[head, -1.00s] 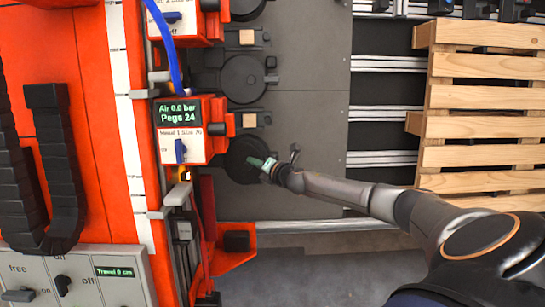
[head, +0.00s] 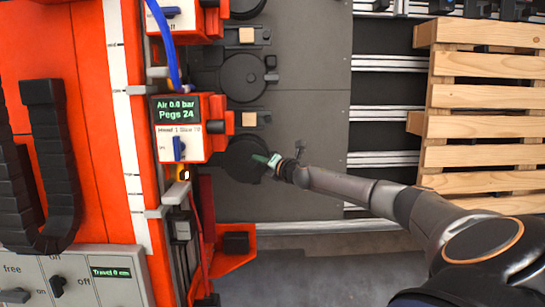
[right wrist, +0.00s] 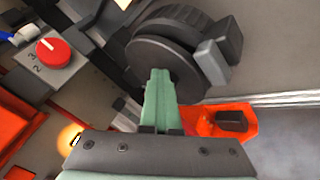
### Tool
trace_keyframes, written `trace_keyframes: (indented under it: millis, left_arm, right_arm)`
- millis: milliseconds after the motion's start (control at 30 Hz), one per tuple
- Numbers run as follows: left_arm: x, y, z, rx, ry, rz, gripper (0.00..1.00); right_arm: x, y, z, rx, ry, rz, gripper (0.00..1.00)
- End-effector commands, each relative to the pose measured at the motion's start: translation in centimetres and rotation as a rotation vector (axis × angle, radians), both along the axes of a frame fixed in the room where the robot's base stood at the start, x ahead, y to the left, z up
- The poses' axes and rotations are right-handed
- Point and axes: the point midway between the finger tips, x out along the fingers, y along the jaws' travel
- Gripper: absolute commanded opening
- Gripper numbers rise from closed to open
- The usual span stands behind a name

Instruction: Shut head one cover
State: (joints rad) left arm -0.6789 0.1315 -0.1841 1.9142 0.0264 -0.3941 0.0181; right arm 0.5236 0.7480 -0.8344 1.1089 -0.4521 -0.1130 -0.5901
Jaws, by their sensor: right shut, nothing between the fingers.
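The head one unit (head: 182,130) is an orange box at the left in the head view, with a green display reading "Air 0.0 bar, Pegs 24" and a blue knob. A round black disc-shaped part (head: 240,158) sits beside it, over the grey plate. I cannot tell for certain whether this is the cover. My right gripper (head: 268,161) has pale green fingers, shut and empty, at the disc's right side. In the right wrist view the fingers (right wrist: 160,85) overlap the disc (right wrist: 155,62), which has a grey block (right wrist: 212,62) on its right. Contact cannot be told.
Similar black discs (head: 243,76) line the plate above. A wooden pallet (head: 480,125) lies at the right. An orange bracket (head: 238,262) with a black block juts out below. A red numbered knob (right wrist: 53,49) shows in the right wrist view. Open grey floor lies below.

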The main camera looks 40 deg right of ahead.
Motion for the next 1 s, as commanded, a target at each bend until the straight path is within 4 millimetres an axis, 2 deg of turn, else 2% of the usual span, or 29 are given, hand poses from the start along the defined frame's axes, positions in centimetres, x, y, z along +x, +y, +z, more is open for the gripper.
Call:
trace_keyframes:
  millis: [400,1000]
  left_arm:
    - [0.0,0.0,-1.3,0.000,0.000,0.000,1.00]
    - [-0.1,-0.1,-1.6,-0.001,0.002,0.000,1.00]
  right_arm:
    - [0.8,-1.6,-0.8,-0.001,0.000,-0.001,0.00]
    - [1.1,-1.9,-1.0,0.000,-0.001,0.000,0.00]
